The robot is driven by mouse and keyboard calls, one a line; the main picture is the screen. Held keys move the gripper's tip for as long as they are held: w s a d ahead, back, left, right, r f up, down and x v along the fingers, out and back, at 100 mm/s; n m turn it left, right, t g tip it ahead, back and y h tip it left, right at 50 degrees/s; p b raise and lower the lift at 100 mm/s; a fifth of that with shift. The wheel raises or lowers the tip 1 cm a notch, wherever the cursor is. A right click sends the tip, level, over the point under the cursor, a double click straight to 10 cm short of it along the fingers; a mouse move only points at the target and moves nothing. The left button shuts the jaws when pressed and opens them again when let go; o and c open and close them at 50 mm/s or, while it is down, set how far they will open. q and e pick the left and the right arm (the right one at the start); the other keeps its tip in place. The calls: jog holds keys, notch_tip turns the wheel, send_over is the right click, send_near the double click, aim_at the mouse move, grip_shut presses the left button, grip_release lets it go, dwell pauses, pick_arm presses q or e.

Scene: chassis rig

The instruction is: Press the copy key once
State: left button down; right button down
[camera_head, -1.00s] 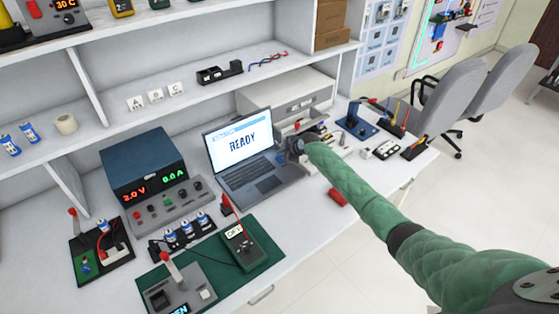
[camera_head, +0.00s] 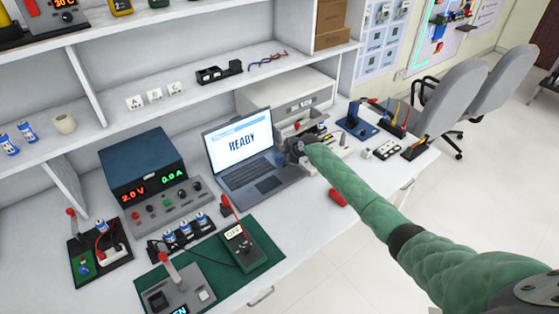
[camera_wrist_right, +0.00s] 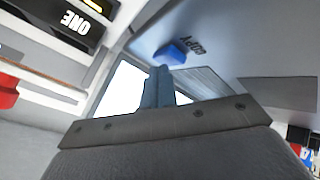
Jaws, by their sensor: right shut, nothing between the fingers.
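The copy key is a small blue block (camera_wrist_right: 172,52) beside the printed word COPY on a grey-blue surface in the right wrist view. My right gripper (camera_wrist_right: 159,70) is shut and empty, with its fingertips right by the key; I cannot tell whether they touch it. In the head view my right gripper (camera_head: 293,150) is at the right side of the open laptop (camera_head: 262,183), whose screen reads READY. The hand and arm hide the key there. My left gripper is not in view.
A grey box (camera_head: 290,95) stands behind the laptop, and a red object (camera_head: 337,197) lies near the bench edge. A power supply (camera_head: 142,165) and multimeter (camera_head: 240,245) stand to the left.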

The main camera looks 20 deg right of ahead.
aim_at(282, 160)
jog(key=shift+f+b, duration=0.3)
jog(key=shift+b, duration=0.1)
dwell(0.3)
dwell(0.4)
jog(key=shift+r+p, duration=0.3)
jog(key=shift+r, duration=0.6)
jog(key=shift+r+p, duration=1.05)
jog(key=shift+r, duration=1.45)
